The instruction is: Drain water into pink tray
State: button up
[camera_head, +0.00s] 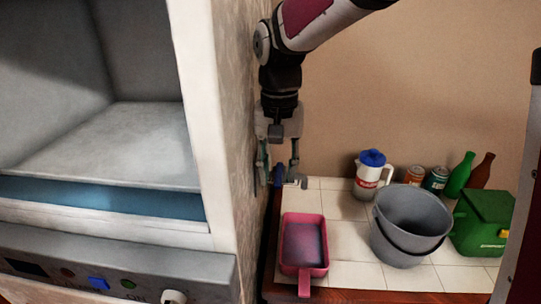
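The pink tray (288,262) sits on the white tiled counter at its left end, with its handle toward the front edge. Its inside looks dark bluish; I cannot tell whether that is water.
A grey bucket (408,228) stands right of the tray. Behind it are a white jug with a blue lid (368,176), cans (436,180) and bottles (460,174). A green box (485,220) is at the right. The white unit (200,120) fills the left.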

jog(key=shift+f, duration=0.45)
jog(key=shift+c, duration=0.3)
grip_shut()
jog(key=shift+d, duration=0.1)
jog(key=shift+d+n+p, duration=0.35)
jog(key=shift+n+p, duration=0.15)
jog(key=shift+n, duration=0.4)
jog(key=shift+o, duration=0.3)
grip_release()
